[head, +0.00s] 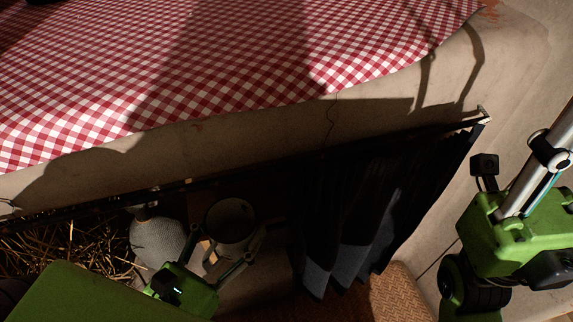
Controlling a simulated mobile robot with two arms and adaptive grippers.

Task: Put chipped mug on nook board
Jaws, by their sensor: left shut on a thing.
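The chipped mug (231,236) is a pale mug in deep shadow inside the dark opening below the stove-like ledge. My left gripper (217,260) reaches in from below and is shut on the mug. A dark mark shows at its rim. A brownish board-like surface (198,246), perhaps the nook board, shows beside and behind the mug. I cannot tell whether the mug touches it. Of my right arm only green and black links show at the right, with no fingers visible.
A dark curtain (350,215) hangs from a rod just right of the mug. A pale grey rounded jug-like thing (158,242) stands close on the left, with straw (70,248) beyond it. A red-checked cloth (250,65) covers the ledge above. A woven brown thing (400,292) lies below the curtain.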

